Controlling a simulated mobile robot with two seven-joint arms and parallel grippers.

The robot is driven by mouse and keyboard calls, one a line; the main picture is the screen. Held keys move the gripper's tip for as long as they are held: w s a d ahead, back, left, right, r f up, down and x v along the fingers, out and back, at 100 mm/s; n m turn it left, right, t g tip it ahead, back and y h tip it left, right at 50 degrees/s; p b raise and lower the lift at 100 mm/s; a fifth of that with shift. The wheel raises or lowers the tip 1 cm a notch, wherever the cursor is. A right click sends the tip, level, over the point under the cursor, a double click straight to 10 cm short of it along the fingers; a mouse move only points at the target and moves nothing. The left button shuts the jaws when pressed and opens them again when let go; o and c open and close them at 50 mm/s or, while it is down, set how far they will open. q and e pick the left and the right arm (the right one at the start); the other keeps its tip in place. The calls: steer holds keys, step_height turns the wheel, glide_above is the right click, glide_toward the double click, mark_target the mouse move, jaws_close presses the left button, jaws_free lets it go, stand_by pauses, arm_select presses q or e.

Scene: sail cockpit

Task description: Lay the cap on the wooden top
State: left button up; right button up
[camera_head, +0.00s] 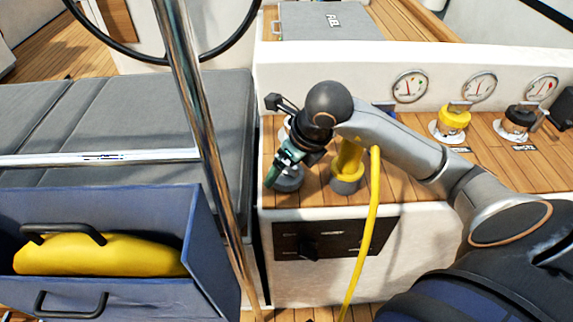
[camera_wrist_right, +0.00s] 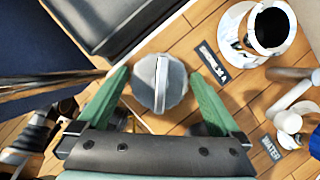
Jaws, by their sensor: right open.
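The cap (camera_wrist_right: 160,85) is a grey round disc with a raised bar across it. In the wrist view it is on or just above the planked wooden top (camera_wrist_right: 235,98), between the fingers of my right gripper (camera_wrist_right: 158,78). The gripper is open, with one green finger on each side of the cap. In the head view my right gripper (camera_head: 283,165) points down over the front left of the wooden top (camera_head: 315,190), and the cap (camera_head: 289,182) shows partly behind it. My left gripper is out of view.
A yellow nozzle (camera_head: 347,165) with a yellow hose (camera_head: 367,230) is just right of the gripper. Yellow (camera_head: 453,120) and black (camera_head: 518,120) caps stand further right. A steel pole (camera_head: 195,110) rises at left.

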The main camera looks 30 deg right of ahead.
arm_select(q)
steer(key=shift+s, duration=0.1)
arm_select(e)
steer(key=shift+r, duration=0.1)
steer(key=p+v, duration=0.1)
steer(key=v, duration=0.2)
steer(key=shift+r, duration=0.15)
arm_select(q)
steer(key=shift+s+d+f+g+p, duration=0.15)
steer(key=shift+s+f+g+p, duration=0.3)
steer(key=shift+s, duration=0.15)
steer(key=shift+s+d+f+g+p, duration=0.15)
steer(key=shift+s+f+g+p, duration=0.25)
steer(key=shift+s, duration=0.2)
arm_select(e)
steer(key=v, duration=0.8)
steer(key=shift+s+r, duration=0.25)
steer(key=shift+r, duration=0.05)
steer(key=shift+d, duration=0.1)
